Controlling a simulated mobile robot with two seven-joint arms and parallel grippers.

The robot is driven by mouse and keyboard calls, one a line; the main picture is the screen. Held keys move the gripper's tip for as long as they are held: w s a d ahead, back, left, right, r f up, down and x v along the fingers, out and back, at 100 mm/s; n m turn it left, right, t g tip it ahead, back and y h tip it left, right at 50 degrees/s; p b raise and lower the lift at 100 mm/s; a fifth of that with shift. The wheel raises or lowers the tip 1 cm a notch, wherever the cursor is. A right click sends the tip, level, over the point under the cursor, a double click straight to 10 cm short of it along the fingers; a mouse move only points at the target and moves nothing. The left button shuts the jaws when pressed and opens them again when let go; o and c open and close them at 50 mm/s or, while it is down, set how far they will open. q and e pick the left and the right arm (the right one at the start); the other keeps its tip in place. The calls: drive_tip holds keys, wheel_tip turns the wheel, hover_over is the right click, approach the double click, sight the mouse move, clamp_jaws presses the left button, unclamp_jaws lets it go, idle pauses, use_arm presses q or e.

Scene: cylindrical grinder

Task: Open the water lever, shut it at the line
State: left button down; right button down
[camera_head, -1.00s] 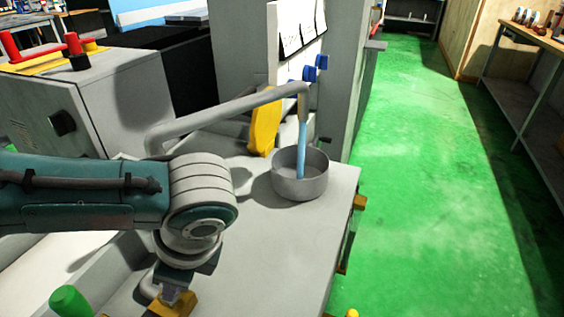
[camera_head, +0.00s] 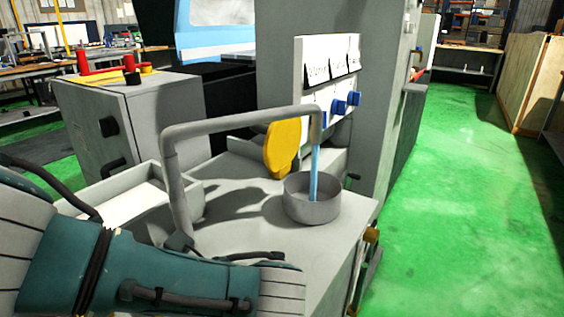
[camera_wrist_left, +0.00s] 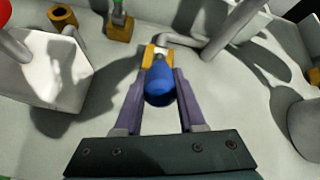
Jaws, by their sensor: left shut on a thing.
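Water runs as a blue stream (camera_head: 315,172) from the bent grey pipe (camera_head: 235,119) into a round grey pot (camera_head: 312,209) on the machine table. The water level and any line in the pot cannot be made out. In the left wrist view, my left gripper (camera_wrist_left: 160,78) is shut on the blue-gripped water lever (camera_wrist_left: 160,88), which joins a yellow fitting and a grey pipe. My right gripper is not in view.
A grey box with red knobs (camera_head: 128,115) stands at the left. A yellow part (camera_head: 282,148) and a panel with blue knobs (camera_head: 330,85) stand behind the pot. Green floor (camera_head: 460,190) is clear at right.

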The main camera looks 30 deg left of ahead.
use_arm(q)
drive_tip(key=shift+f, duration=0.1)
drive_tip(key=c, duration=0.5)
unclamp_jaws()
drive_tip(key=p+v, duration=0.2)
drive_tip(key=v, duration=0.8)
